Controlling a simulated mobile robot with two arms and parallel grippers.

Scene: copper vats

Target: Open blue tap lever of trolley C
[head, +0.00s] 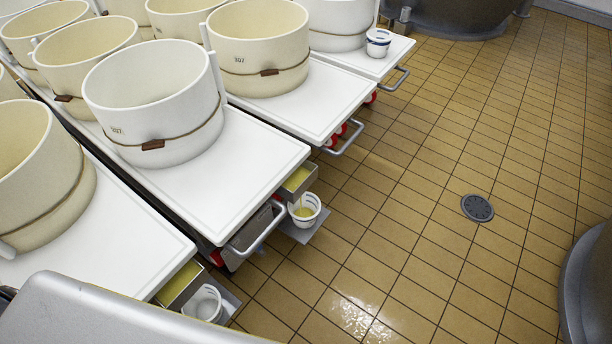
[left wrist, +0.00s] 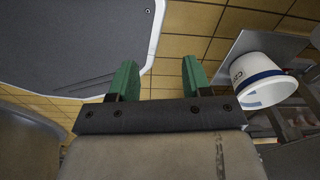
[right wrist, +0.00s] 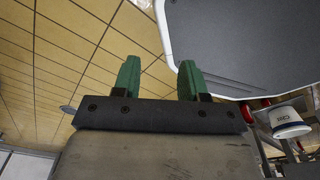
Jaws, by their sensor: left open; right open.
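No blue tap lever can be made out in any view, and no trolley letter is readable. In the head view, several white-topped trolleys stand side by side at left, including a middle trolley (head: 262,150), a near trolley (head: 110,250) and a farther trolley (head: 325,105). Their taps are hidden or too small to tell. My left gripper (left wrist: 159,75) is open and empty in the left wrist view, left of a white bucket with a blue band (left wrist: 262,80). My right gripper (right wrist: 158,74) is open and empty in the right wrist view. Neither gripper shows in the head view.
Round cream tubs (head: 150,110) stand on the trolleys. A metal handle (head: 262,228) juts out. The tiled floor (head: 420,200) with a drain (head: 477,208) is clear.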

